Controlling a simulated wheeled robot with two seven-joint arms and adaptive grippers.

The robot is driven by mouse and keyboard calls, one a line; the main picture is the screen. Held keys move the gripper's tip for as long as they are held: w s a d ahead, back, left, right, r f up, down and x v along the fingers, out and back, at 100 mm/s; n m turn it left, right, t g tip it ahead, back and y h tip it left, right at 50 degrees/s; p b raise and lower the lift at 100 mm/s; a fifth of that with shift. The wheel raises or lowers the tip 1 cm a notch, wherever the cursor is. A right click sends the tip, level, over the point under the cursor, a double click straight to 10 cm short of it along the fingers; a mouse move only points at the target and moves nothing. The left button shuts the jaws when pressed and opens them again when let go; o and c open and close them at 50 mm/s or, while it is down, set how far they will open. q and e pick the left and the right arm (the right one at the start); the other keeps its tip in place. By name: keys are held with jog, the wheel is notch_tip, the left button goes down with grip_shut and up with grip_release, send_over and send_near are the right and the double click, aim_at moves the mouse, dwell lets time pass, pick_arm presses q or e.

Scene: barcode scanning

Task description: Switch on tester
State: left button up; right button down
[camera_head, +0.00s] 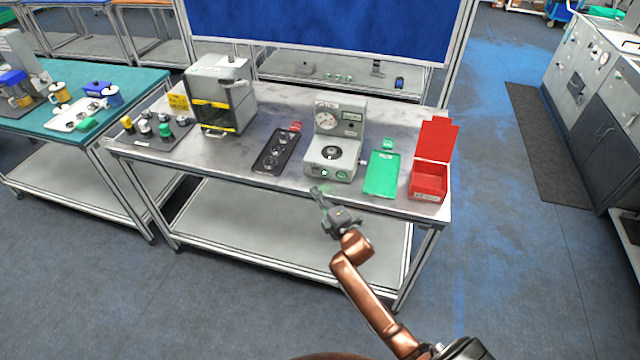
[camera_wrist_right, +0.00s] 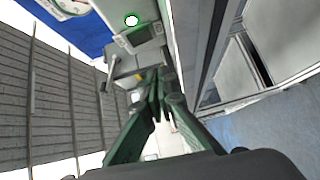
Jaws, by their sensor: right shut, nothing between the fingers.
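The tester (camera_head: 335,140) is a light grey box with a round dial on its upright back and a dark round fixture on its lower deck. Its front face carries a lit green button (camera_head: 325,174) and a second green round part beside it. My right gripper (camera_head: 317,191) is shut and empty, just in front of and below the tester's front face. My left gripper is not in view.
A black tray (camera_head: 258,164) with round parts lies left of the tester. A green tray (camera_head: 369,187) and an open red bin (camera_head: 428,190) stand right of it. A grey machine with a yellow-edged opening (camera_head: 245,97) stands further left on the metal table.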

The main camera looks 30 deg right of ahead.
jog(key=s+f, duration=0.1)
jog(key=s, duration=0.6)
jog(key=shift+s+d, duration=0.35)
jog(key=shift+f, duration=0.15)
jog(key=s+d+f+m+g, duration=0.1)
jog(key=s+f+m+g, duration=0.1)
jog(key=f, duration=0.9)
jog(key=s+f+m+g, duration=0.2)
jog(key=s+f, duration=0.1)
jog(key=f, duration=0.8)
jog(key=s+f+m+g, duration=0.2)
jog(key=s+f, duration=0.4)
jog(key=f, duration=0.4)
jog(key=s+f+m+g, duration=0.2)
jog(key=s+f+g, duration=0.1)
jog(key=s+f, duration=0.55)
jog(key=s+a+f+m+g, duration=0.2)
jog(key=s+f+m+g, duration=0.2)
jog(key=s+f, duration=1.25)
jog(key=s+a+f+m+g, duration=0.1)
jog(key=s+f+m+g, duration=0.1)
jog(key=s, duration=0.9)
jog(key=s+a+f+m+g, duration=0.1)
jog(key=s+f, duration=0.3)
jog(key=s, duration=0.8)
jog(key=shift+s+a+m+g, duration=0.15)
jog(key=shift+a+m+g, duration=0.25)
jog(key=shift+m+g, duration=0.1)
